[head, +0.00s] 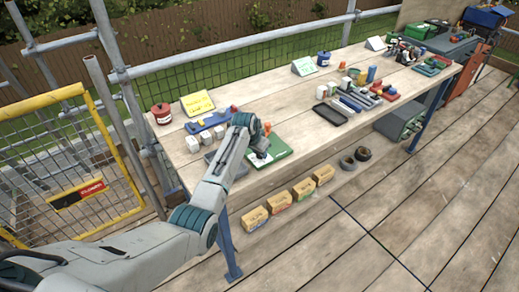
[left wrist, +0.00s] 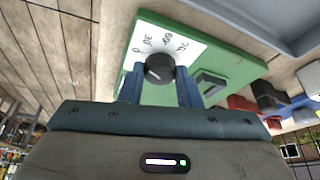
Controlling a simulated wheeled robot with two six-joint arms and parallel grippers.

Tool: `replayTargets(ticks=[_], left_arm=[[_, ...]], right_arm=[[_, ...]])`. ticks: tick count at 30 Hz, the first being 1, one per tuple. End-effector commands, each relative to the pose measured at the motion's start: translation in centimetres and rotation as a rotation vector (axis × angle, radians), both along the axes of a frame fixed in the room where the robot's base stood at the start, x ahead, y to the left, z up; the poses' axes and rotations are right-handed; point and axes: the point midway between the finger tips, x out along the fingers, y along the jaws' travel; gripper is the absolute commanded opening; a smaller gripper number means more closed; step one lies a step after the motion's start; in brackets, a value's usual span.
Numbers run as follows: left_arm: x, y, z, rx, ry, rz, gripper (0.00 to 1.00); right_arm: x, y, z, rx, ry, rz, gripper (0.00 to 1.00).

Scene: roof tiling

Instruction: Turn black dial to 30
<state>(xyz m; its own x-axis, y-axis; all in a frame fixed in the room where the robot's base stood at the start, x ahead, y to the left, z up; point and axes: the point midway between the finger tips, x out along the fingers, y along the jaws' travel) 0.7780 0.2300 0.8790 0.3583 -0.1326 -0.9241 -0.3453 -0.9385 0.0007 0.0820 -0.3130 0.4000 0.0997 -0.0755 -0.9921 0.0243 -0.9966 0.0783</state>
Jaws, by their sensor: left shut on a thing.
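The black dial (left wrist: 159,68) sits on a white scale plate (left wrist: 185,43) on a green panel (left wrist: 228,70). Printed numbers arc around the far side of the dial; they are small and tilted, and 0 is at the left end. A faint light mark shows on the dial, but I cannot tell which number it points to. My left gripper (left wrist: 159,90) has one finger on each side of the dial and is shut on it. In the head view, my left gripper (head: 261,146) is over the green panel (head: 278,153) near the table's front edge and hides the dial.
Several boxes (head: 279,200) stand on the floor below. A yellow gate (head: 132,185) is at left.

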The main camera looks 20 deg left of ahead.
Motion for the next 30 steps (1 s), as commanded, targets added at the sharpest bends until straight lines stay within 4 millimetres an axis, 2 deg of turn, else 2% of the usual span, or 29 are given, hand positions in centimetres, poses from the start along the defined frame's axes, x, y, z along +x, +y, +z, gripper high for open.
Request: replayTargets(ticks=[12, 28, 29, 30], left_arm=[[0.10, 0.17, 0.02, 0.000, -0.001, -0.196, 0.08], [0.12, 0.17, 0.03, 0.000, -0.001, -0.223, 0.08], [0.11, 0.16, 0.03, 0.000, -0.001, -0.223, 0.32], [0.11, 0.16, 0.03, 0.000, -0.001, -0.223, 0.40]], right_arm=[[0.04, 0.39, 0.31, 0.004, -0.001, -0.002, 0.36], [0.05, 0.34, 0.33, 0.003, -0.001, -0.002, 0.36], [0.06, 0.32, 0.33, 0.003, -0.001, -0.001, 0.36], [0.06, 0.30, 0.34, 0.003, -0.001, -0.001, 0.36]])
